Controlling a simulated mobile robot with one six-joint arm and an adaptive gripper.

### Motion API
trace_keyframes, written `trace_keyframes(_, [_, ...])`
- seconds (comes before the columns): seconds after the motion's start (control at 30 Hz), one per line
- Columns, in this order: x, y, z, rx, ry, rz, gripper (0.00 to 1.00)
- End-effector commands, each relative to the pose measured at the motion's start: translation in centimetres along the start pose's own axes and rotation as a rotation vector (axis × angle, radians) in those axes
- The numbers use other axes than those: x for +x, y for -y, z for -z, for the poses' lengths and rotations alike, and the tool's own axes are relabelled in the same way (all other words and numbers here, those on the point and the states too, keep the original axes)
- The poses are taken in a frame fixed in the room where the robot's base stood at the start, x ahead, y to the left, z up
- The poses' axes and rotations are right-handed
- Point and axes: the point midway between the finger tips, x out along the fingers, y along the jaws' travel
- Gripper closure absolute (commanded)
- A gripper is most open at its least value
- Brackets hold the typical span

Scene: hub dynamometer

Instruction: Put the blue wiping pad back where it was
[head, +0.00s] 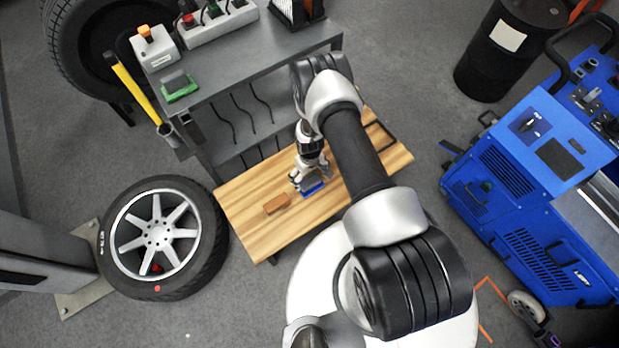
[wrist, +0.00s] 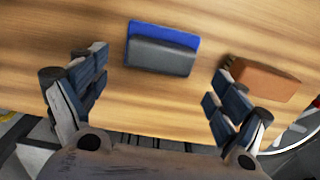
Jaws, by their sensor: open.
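The blue wiping pad (head: 312,189) lies on the wooden bench top, near its middle. In the wrist view the pad (wrist: 163,35) shows a blue strip along its far side and a grey block nearer to me. My gripper (head: 309,184) is over the pad in the head view. In the wrist view my gripper (wrist: 156,87) is open, with one finger on each side and the pad beyond and between the fingertips. The fingers do not appear to touch it.
A brown block (head: 277,204) lies left of the pad on the wooden bench (head: 250,225); it shows close to my right finger in the wrist view (wrist: 263,79). A grey shelf table (head: 230,70) behind holds a green-based pad (head: 179,87).

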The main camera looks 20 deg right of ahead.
Motion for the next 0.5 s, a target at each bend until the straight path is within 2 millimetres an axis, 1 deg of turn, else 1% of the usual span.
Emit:
trace_keyframes(0.03, [-1.7, 0.0, 0.1, 0.000, -0.001, 0.000, 0.10])
trace_keyframes(0.2, [-5.0, 0.0, 0.0, 0.000, 0.000, 0.000, 0.10])
trace_keyframes(0.3, [-6.3, 0.0, 0.0, 0.000, 0.000, 0.000, 0.10])
trace_keyframes(0.4, [-7.1, 0.0, 0.0, 0.000, 0.000, 0.000, 0.10])
trace_keyframes(0.47, [-7.8, -0.1, 0.3, 0.001, -0.003, -0.001, 0.10])
trace_keyframes(0.5, [-8.6, -0.2, 0.7, 0.003, -0.008, -0.002, 0.10])
